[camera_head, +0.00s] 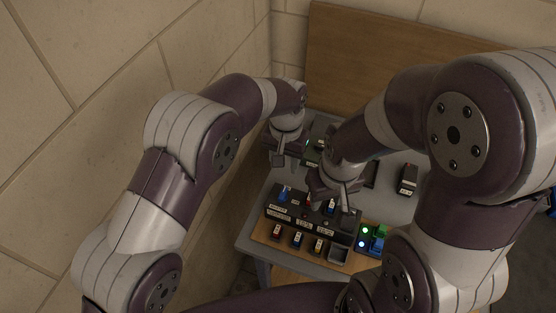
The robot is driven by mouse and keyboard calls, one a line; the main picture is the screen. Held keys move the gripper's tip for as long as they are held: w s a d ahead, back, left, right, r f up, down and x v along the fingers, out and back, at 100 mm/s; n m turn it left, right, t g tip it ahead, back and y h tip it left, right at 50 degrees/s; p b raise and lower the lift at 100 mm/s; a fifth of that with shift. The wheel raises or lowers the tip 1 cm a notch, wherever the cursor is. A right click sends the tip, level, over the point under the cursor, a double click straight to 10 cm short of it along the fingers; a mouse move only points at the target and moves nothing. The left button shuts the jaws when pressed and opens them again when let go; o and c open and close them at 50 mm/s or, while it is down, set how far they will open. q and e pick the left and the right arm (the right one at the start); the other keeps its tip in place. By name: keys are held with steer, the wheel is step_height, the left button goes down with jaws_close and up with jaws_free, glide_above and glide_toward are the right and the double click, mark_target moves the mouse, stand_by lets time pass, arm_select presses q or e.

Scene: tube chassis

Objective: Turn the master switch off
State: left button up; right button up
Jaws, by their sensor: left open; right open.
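A dark switch box (300,221) with small labels sits on the grey table. A blue toggle (284,194) and another blue-and-white toggle (331,206) stand on it. I cannot read the labels or tell which is the master switch. A small unit with green and white lights (364,231) is at the right of the box, with blue and green parts. My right gripper (335,200) points down over the box's right part, close to a toggle; contact cannot be told. My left gripper (284,158) is behind the box, apart from it. Both are open.
A grey table (257,240) stands in the corner by tiled walls. A row of small rocker-like parts (297,239) lies in front of the box on a wooden strip. A black device (408,178) is at the right. A wooden board (350,50) stands behind. My arms hide much of the table.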

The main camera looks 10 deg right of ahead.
arm_select(q)
steer(key=b, duration=0.3)
glide_toward(283, 192)
steer(key=s+f, duration=0.1)
steer(key=s, duration=0.1)
steer(key=shift+w+a+f+p, duration=0.15)
steer(key=shift+a+f+p, duration=0.2)
steer(key=shift+f+p, duration=0.5)
steer(key=f, duration=0.1)
steer(key=w+f+p, duration=0.1)
steer(key=f, duration=0.1)
steer(key=w+f, duration=0.1)
steer(key=f, duration=0.1)
steer(key=shift+d+f, duration=0.1)
steer(key=shift+d, duration=0.15)
steer(key=shift+s+f+p, duration=0.2)
steer(key=shift+f+p, duration=0.05)
steer(key=shift+p, duration=0.05)
steer(key=shift+s, duration=0.3)
steer(key=shift+w+a+f, duration=0.1)
steer(key=shift+w+f, duration=0.05)
steer(key=shift+w, duration=0.05)
steer(key=shift+c, duration=0.3)
steer(key=shift+w, duration=0.1)
steer(key=c, duration=0.6)
jaws_close()
arm_select(e)
steer(key=shift+s+a+f, duration=0.25)
steer(key=shift+s, duration=0.3)
